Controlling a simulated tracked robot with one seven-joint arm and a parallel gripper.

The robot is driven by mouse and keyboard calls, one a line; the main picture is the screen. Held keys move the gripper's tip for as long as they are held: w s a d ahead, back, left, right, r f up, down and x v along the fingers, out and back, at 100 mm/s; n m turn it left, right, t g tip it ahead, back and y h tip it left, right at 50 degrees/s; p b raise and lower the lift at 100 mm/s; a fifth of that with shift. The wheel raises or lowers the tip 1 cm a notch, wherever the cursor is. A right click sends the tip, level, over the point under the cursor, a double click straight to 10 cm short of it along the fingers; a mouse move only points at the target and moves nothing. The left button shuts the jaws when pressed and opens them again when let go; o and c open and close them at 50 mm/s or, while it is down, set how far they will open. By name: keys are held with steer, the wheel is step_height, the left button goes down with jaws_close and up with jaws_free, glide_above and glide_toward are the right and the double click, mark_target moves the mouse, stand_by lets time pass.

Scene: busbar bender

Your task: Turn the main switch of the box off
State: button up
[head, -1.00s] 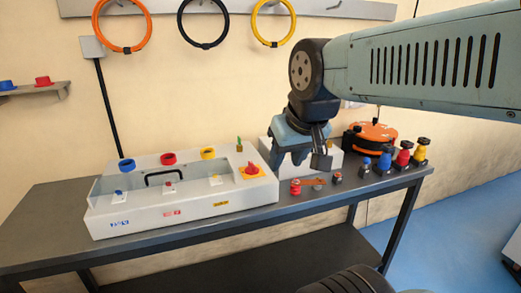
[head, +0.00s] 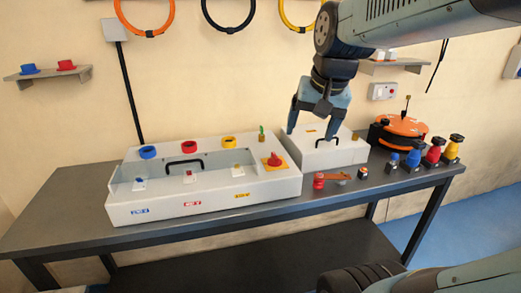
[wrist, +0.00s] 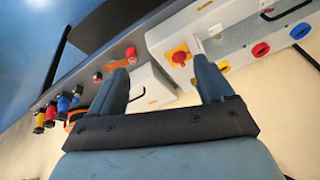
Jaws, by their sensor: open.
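The grey box (head: 210,197) stands on the dark table, with an open recess and a black handle inside. Its main switch (head: 273,160) is a red knob on a yellow plate at the right end of the top face. In the wrist view the switch (wrist: 179,55) shows between the finger lines, nearer the right finger. My gripper (head: 312,134) is open and empty, above and right of the switch, apart from it, fingers pointing down. In the wrist view both fingers of my gripper (wrist: 160,68) are spread. Nothing hides the switch.
A white box (head: 325,155) stands right of the grey box, behind my fingers. A red button (head: 318,181), an orange lever (head: 338,176) and several coloured connectors lie farther right. An orange reel (head: 400,130) is at the back. The table's front left is clear.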

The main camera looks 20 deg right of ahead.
steer(key=w+d+f+m+g+y, duration=0.1)
steer(key=w+d+m+g, duration=0.1)
steer(key=w+m, duration=0.7)
steer(key=m+g+y, duration=0.2)
steer(key=m+y, duration=0.1)
steer(key=m, duration=0.2)
glide_toward(275, 155)
steer(key=x, duration=0.8)
steer(key=shift+a+f, duration=0.1)
steer(key=shift+f, duration=0.3)
steer(key=shift+c, duration=0.4)
